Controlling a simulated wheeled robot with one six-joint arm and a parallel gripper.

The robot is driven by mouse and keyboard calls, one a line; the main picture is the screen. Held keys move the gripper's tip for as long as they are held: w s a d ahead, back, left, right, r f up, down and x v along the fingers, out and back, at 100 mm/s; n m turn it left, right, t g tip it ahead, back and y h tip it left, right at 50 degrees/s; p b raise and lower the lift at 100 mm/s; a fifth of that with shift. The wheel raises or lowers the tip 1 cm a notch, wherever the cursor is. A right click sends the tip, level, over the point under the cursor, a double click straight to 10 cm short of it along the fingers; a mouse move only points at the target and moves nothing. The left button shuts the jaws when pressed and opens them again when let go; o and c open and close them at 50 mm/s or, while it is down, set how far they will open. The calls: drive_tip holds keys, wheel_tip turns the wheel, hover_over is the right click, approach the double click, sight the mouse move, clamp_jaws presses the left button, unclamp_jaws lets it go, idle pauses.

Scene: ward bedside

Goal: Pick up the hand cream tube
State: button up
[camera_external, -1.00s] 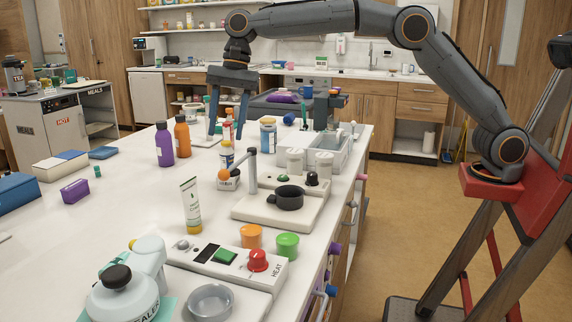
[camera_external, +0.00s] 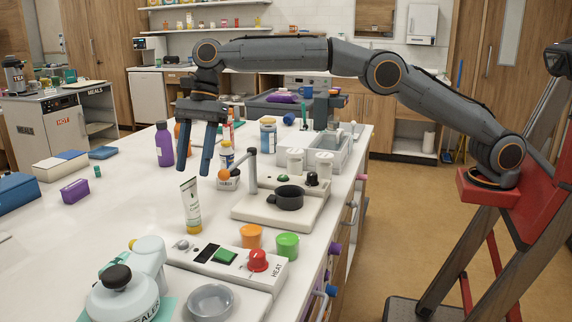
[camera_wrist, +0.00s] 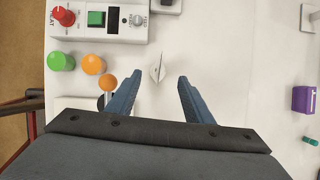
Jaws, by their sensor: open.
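The hand cream tube (camera_external: 191,206) is white with a green label and stands upright on the white table in the external view. In the wrist view the tube (camera_wrist: 158,68) is seen from above as a thin pale sliver, ahead of and between the fingers. My gripper (camera_external: 196,172) is open, pointing down, with its fingertips above and behind the tube in the external view. In the wrist view my gripper (camera_wrist: 158,80) shows both blue fingers apart with nothing between them touching.
A purple bottle (camera_external: 164,145) and a mostly hidden orange bottle stand behind the gripper. A small stand with an orange ball (camera_external: 223,174) is just right of it. Orange (camera_external: 251,236) and green (camera_external: 287,245) cups and a heater panel are in front.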

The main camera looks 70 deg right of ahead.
wheel_tip(320, 180, down, 3)
drive_tip(key=shift+r, duration=0.15)
drive_tip(key=p, duration=0.2)
hover_over(188, 223)
drive_tip(key=d, duration=0.2)
drive_tip(key=shift+f, duration=3.5)
drive_tip(key=c, duration=1.2)
